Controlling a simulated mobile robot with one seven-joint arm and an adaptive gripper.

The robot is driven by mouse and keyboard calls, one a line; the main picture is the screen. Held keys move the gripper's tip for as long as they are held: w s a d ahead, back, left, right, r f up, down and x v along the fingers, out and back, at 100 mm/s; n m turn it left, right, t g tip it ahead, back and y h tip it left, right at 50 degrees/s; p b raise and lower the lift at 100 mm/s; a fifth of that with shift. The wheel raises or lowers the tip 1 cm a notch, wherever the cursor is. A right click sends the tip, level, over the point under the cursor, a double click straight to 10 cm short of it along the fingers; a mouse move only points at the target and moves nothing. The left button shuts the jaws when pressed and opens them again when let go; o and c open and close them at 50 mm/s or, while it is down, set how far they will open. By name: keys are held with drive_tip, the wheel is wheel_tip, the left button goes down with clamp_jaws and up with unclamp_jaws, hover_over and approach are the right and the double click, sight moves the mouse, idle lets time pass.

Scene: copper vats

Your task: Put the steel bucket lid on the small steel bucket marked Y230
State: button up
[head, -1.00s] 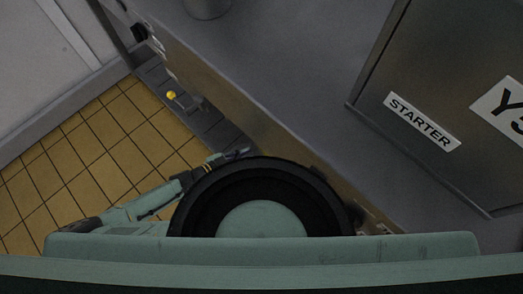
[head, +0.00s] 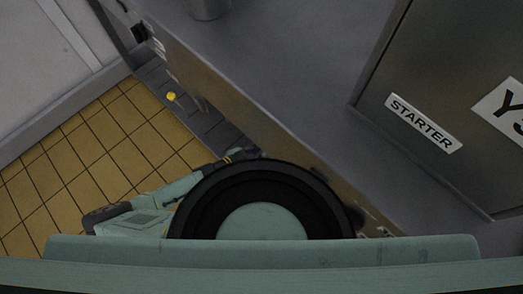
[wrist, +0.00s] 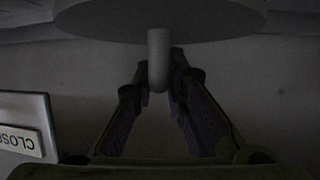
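In the head view I cannot make out the lid or the fingertips. A grey metal vessel (head: 208,8) stands at the top edge of the head view, mostly cut off. No Y230 mark is visible on it.
A steel box (head: 440,80) with a STARTER label (head: 422,122) and a cut-off Y label stands at the right on a grey surface (head: 275,60). This surface is bare between box and vessel. Yellow floor tiles (head: 85,160) lie left. A CLOSE-lettered plate (wrist: 20,138) shows in the wrist view.

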drive_tip(key=o, duration=0.4)
drive_tip(key=p+v, duration=0.2)
drive_tip(key=v, duration=1)
idle(0.4)
